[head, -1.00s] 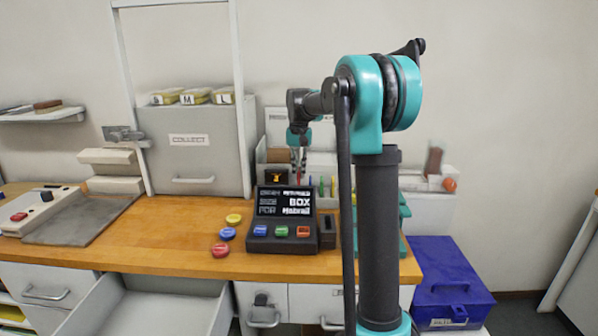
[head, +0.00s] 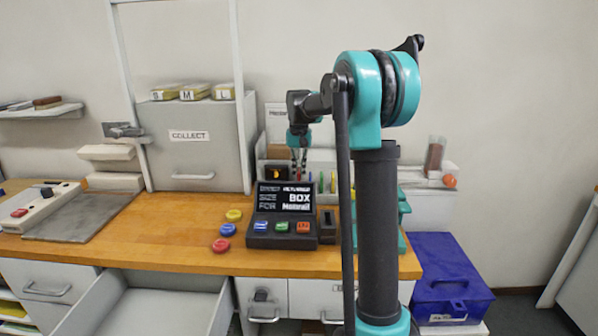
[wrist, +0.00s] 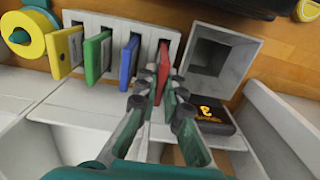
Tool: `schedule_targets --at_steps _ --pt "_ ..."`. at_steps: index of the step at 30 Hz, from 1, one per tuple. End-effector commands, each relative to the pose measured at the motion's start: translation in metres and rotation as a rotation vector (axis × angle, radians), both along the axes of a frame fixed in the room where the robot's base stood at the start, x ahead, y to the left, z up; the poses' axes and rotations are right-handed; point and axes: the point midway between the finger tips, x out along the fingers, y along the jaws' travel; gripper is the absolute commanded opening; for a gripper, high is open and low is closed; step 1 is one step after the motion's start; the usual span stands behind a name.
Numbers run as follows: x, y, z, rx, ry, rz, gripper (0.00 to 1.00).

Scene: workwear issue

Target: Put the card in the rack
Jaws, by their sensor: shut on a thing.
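In the wrist view, a pale slotted rack (wrist: 112,22) holds a yellow card (wrist: 66,50), a green card (wrist: 97,57) and a blue card (wrist: 129,62) in a row. My gripper (wrist: 158,90) is shut on a red card (wrist: 162,57) at the row's right end. The red card's far edge is at the rightmost slot; I cannot tell how deep it sits. In the head view, my gripper (head: 298,160) points down behind the dark screen console, which hides part of the rack area.
A hollow grey box (wrist: 208,57) stands right of the rack, with a black item with a yellow mark (wrist: 210,120) beside it. In the head view, the console (head: 282,215) stands in front, with coloured discs (head: 228,230) to its left. An open drawer (head: 150,305) juts out below.

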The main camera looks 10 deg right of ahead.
Motion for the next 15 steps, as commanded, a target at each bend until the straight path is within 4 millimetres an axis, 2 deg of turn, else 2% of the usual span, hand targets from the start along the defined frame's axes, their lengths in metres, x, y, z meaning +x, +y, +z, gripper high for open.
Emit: schedule_targets --at_steps 15 --pt "0.0 0.0 -0.0095 0.0 0.0 0.0 0.0"
